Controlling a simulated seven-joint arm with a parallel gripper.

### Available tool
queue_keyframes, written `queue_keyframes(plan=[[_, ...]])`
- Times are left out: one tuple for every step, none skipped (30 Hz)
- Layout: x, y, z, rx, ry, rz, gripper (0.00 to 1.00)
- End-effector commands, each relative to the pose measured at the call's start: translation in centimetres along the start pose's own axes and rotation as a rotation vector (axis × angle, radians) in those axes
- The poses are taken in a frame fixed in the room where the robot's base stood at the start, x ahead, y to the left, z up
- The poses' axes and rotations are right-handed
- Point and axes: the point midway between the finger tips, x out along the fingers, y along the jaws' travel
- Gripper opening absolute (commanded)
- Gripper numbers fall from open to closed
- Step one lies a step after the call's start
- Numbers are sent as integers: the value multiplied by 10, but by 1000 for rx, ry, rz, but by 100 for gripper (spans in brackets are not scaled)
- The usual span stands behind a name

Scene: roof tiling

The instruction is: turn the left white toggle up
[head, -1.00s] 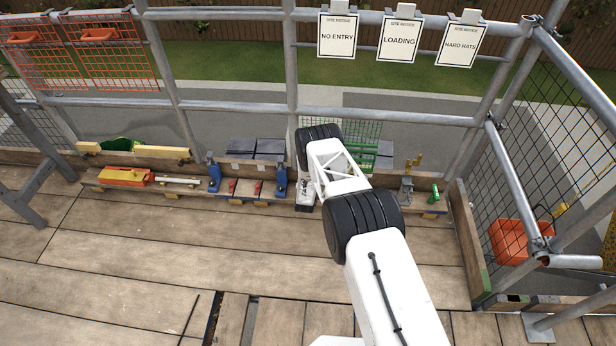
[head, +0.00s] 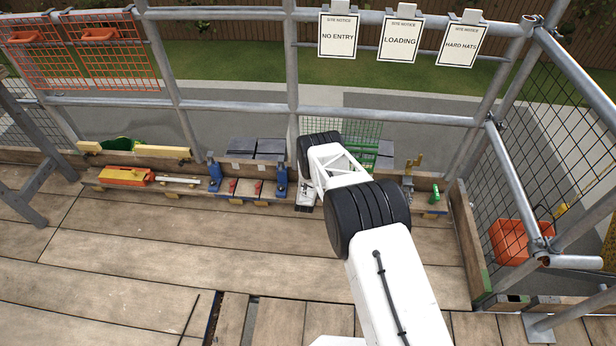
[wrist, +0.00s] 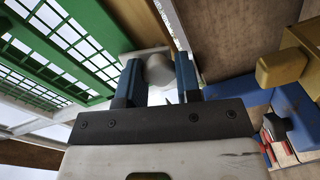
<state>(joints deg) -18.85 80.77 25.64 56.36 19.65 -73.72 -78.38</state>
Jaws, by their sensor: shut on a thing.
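In the wrist view my gripper (wrist: 158,82) has two blue fingers, closed on either side of a pale, rounded toggle (wrist: 158,69). A white plate (wrist: 129,56) shows behind the toggle. I take the held toggle to be a white one, but cannot tell whether it is the left one; no second toggle shows clearly. In the head view my arm covers the spot, and the toggle and my fingertips are hidden.
A green mesh panel (wrist: 75,45) lies close on the left in the wrist view. A blue tool (head: 281,181), a red-and-yellow box (head: 125,176) and other items stand along the low plank shelf. Metal scaffold rails surround it. The front deck is mostly clear.

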Motion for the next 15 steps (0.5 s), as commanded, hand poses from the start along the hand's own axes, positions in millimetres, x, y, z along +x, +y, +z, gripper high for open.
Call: queue_keyframes(plan=[[0,0,0,-40,-1,0,8],[0,0,0,-65,-1,0,8],[0,0,0,-97,-1,-1,8],[0,0,1,-119,-1,-1,8],[0,0,1,-141,-1,-1,8],[0,0,1,-168,-1,-1,8],[0,0,0,-187,-1,-1,8],[0,0,0,-204,-1,0,8],[0,0,0,-226,-1,0,8],[1,0,0,-240,-1,0,8],[1,0,0,-253,-1,0,8],[1,0,0,-268,-1,0,8],[1,0,0,-279,-1,0,8],[1,0,0,-287,-1,0,8],[1,0,0,-296,-1,0,8]])
